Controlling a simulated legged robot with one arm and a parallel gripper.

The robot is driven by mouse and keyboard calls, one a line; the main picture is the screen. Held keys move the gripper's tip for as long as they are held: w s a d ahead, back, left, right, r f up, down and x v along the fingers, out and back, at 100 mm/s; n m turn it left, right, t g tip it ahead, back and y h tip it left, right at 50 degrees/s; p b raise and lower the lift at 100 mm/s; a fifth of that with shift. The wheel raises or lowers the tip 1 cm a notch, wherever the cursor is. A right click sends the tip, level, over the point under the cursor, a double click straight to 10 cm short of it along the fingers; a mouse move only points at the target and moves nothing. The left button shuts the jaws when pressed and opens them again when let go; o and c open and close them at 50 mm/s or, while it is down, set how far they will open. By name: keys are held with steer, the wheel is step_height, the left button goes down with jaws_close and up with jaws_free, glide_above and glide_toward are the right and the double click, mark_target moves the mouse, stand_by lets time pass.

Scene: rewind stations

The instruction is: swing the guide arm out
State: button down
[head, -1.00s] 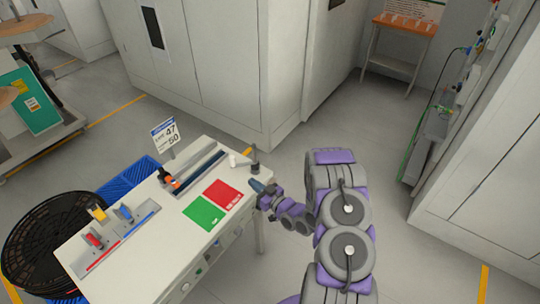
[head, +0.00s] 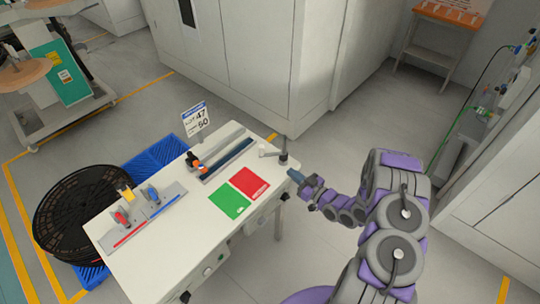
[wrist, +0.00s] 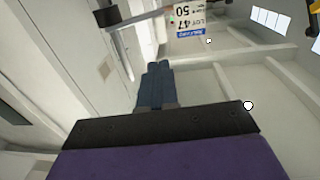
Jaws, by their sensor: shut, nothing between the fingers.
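The guide arm (head: 268,153) appears as a small pale piece beside a dark upright post (head: 283,157) at the table's far right corner. The white table (head: 170,245) carries it. My gripper (head: 295,175) is just off that corner, below and right of the post in the head view, with its fingers pointing toward the table. In the wrist view my blue fingers (wrist: 156,75) are together with nothing between them. A grey bar with a dark bracket (wrist: 107,15) shows at the top there; I cannot tell for sure that it is the guide arm.
A green card (head: 229,200) and a red card (head: 249,183) lie on the table, beside a dark rail (head: 227,160) and a lot sign (head: 195,119). Red and blue clamps stand at left. Grey cabinets (head: 255,50) stand behind; floor between is clear.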

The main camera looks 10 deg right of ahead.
mark_target(263, 151)
steer(key=b+x, duration=0.1)
steer(key=x, duration=1.2)
steer(key=shift+w+a, duration=0.1)
steer(key=shift+w, duration=0.1)
steer(key=shift+w+a+r, duration=0.1)
steer(key=shift+w+a, duration=0.05)
steer(key=shift+w, duration=0.25)
steer(key=shift+w+a, duration=0.1)
steer(key=shift+w, duration=0.4)
steer(key=shift+s+a, duration=0.1)
